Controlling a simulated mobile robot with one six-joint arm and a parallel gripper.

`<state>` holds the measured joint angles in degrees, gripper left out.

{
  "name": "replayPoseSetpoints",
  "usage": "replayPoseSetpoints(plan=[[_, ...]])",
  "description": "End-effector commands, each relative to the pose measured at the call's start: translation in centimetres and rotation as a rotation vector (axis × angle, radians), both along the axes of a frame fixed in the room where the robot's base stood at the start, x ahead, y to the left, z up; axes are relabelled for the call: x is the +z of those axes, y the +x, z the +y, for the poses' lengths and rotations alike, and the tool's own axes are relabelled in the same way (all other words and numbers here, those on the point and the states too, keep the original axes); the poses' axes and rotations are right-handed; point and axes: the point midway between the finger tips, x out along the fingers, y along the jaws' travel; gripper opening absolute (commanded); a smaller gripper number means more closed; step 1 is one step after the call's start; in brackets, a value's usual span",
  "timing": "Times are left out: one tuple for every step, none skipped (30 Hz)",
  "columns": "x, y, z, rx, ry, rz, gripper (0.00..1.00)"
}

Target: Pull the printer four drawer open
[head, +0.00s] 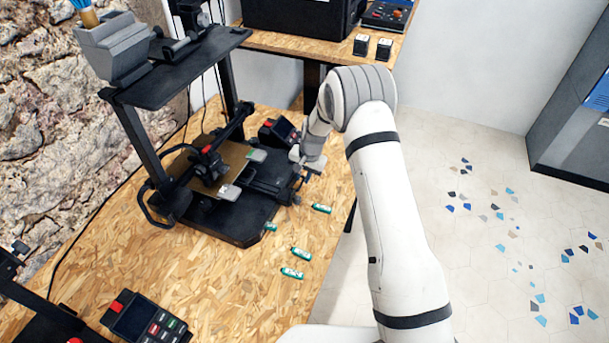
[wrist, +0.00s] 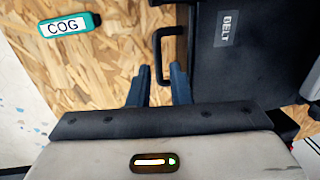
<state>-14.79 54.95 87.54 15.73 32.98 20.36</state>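The black printer (head: 142,140) stands on the wooden bench in the head view, with a dark drawer unit (head: 266,184) at its front right. In the wrist view the dark drawer (wrist: 212,65) carries a label reading BELT (wrist: 227,28). Its black bracket handle (wrist: 157,50) sticks out to the left. My gripper (wrist: 159,72) is open, with one finger on each side of the handle's bar. I see gaps between bar and fingers, and no clear contact. In the head view my gripper (head: 302,180) is small and partly hidden by its own wrist.
Several green tags lie on the bench, including one reading COG (wrist: 67,26) and one near the printer (head: 291,272). A control panel (head: 147,318) sits at the front left. Another table (head: 290,42) stands behind. Open tiled floor (head: 490,150) lies to the right.

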Motion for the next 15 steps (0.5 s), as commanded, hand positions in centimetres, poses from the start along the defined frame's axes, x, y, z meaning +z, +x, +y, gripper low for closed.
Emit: replayPoseSetpoints(plan=[[-0.38,0.03,0.03,-0.001,-0.001,0.0,0.18],[-0.61,0.06,0.04,-0.001,0.0,0.0,0.18],[-0.83,0.11,0.04,-0.001,0.0,-0.001,0.18],[-0.95,0.13,0.06,-0.002,-0.001,-0.002,0.18],[-1.04,0.15,0.06,-0.002,0.0,-0.002,0.18],[-1.11,0.16,0.06,-0.002,0.0,-0.002,0.18],[-1.15,0.17,0.05,-0.002,0.0,-0.003,0.18],[-1.17,0.17,0.04,-0.002,0.0,-0.003,0.18],[-1.17,0.18,0.03,-0.002,0.0,-0.003,0.18],[-1.18,0.17,0.02,-0.002,0.0,-0.003,0.18],[-1.18,0.17,0.01,-0.003,0.0,-0.003,0.18],[-1.17,0.18,0.01,-0.003,0.0,-0.003,0.18],[-1.17,0.18,0.0,-0.003,0.0,-0.002,0.17],[-1.17,0.17,-0.01,-0.003,0.0,-0.002,0.15],[-1.17,0.17,-0.02,-0.003,0.0,-0.002,0.11]])
